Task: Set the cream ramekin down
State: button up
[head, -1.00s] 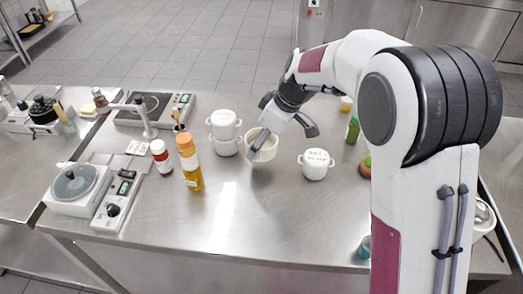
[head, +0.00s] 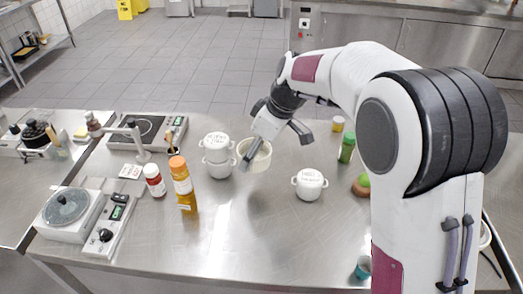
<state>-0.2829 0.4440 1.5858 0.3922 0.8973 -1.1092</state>
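The cream ramekin (head: 262,160) hangs tilted above the steel table (head: 265,230), its open mouth partly toward me. My gripper (head: 249,157) comes down on it from the upper right. A grey fingertip crosses the ramekin's left front wall, and the ramekin moves with my gripper, so it looks shut on the wall. The far contact is hidden. The ramekin's underside looks clear of the table, though the height is hard to judge.
Stacked white lidded pots (head: 217,156) stand close left. Another lidded pot (head: 310,184) stands front right. An orange-capped bottle (head: 183,187), a red-and-white jar (head: 154,181) and a green bottle (head: 346,150) stand around. The front middle of the table is bare.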

jog(key=w+d+m+t+h, duration=0.2)
jog(key=w+d+m, duration=0.5)
jog(key=w+d, duration=0.45)
jog(key=m+t+h, duration=0.1)
jog(key=m+h, duration=0.1)
jog(key=m, duration=0.5)
send_over(339, 142)
jog(key=s, duration=0.2)
jog(key=shift+x, duration=0.85)
jog(key=shift+s+d, duration=0.1)
jog(key=shift+s, duration=0.05)
jog(key=shift+f, duration=2.05)
jog(key=shift+f, duration=2)
jog(key=shift+f, duration=0.1)
